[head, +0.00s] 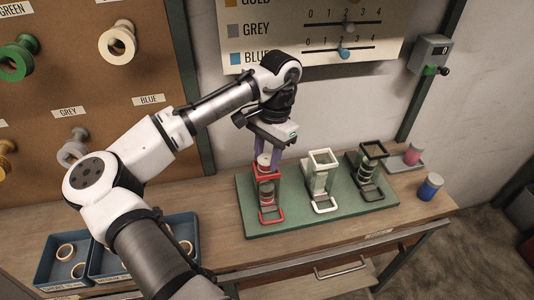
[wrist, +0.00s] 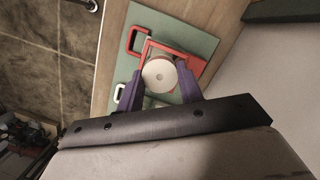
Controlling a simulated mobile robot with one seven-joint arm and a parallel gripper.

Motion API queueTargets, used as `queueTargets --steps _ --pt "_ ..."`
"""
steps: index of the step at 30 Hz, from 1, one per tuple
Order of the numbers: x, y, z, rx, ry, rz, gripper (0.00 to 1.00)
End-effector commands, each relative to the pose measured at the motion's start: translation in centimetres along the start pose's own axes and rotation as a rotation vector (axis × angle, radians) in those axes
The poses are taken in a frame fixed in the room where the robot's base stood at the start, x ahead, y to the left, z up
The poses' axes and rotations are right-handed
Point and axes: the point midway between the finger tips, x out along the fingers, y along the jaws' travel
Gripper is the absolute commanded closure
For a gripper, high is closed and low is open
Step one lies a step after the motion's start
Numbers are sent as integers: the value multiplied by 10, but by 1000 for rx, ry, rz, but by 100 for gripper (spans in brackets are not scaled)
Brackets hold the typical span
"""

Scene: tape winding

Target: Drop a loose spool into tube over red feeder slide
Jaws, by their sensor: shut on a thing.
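My gripper (head: 267,156) is above the red feeder and shut on a pale cream spool (head: 263,161). The spool sits between the purple fingers at the feeder's open top. In the wrist view the spool (wrist: 159,75) shows as a round pale disc between the fingertips (wrist: 160,80), within the red frame's outline. I cannot tell how far it is inside the tube. The red feeder (head: 267,179) stands upright at the left of the green board, with spools visible lower in it. Its red slide loop (head: 271,222) sticks out at the front.
A white feeder (head: 322,157) and a black feeder (head: 373,149) stand to the right on the green board (head: 300,222). A pink spool (head: 413,155) and a blue spool (head: 431,187) are further right. Blue trays (head: 52,272) with rings lie front left. Pegboard spools hang behind.

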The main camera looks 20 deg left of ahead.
Motion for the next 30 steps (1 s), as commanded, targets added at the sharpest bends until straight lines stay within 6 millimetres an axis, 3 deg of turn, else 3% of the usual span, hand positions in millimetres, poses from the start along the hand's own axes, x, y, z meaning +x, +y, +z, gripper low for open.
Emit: queueTargets --steps 1,2,7,16,20,30 --pt "0 0 0 0 0 0 85" --pt "0 0 0 0 0 0 61" --pt "0 0 0 0 0 0 39" --pt "-1 0 0 0 0 0 38" --pt "-11 0 -1 0 2 -1 38" --pt "-84 0 0 -2 0 -6 38"
